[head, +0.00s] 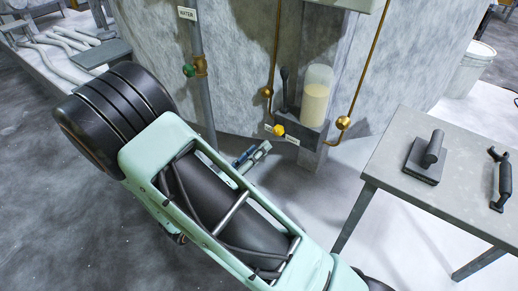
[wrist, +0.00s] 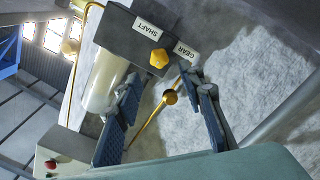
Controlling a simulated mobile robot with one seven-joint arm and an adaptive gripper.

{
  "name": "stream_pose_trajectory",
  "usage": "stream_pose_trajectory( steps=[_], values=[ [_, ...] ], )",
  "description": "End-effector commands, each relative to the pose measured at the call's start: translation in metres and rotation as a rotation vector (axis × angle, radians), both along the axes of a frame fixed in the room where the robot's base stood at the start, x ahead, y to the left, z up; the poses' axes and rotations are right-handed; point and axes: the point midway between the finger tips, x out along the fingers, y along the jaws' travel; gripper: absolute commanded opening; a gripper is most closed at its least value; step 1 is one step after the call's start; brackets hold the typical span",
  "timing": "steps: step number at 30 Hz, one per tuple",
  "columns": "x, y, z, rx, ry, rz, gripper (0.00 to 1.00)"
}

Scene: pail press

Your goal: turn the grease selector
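The grease selector is a small yellow knob (head: 278,130) on the front of a grey block (head: 308,132) at the wall of the big tank. It also shows in the wrist view (wrist: 159,58), between a label reading SHAFT (wrist: 147,29) and a label reading GEAR (wrist: 187,52). I cannot tell which label the knob points to. My gripper (head: 253,156) is left of and below the knob in the head view. In the wrist view my gripper (wrist: 162,82) has its two fingers wide apart, with nothing between them. The knob lies beyond the fingertips, not touched.
A clear reservoir (head: 314,100) of pale grease and a dark lever (head: 285,88) stand on the block. Brass pipes (head: 362,70) run at both sides. A grey pipe (head: 200,75) with a WATER label is at left. A table (head: 408,150) with tools stands at right.

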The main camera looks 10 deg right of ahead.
Motion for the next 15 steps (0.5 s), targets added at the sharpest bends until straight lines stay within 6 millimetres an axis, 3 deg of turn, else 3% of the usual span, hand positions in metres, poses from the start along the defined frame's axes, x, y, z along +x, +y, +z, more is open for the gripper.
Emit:
stream_pose_trajectory(
  steps=[15],
  values=[
    [0.045,-0.047,-0.001,0.0,-0.004,-0.004,0.36]
  ],
)
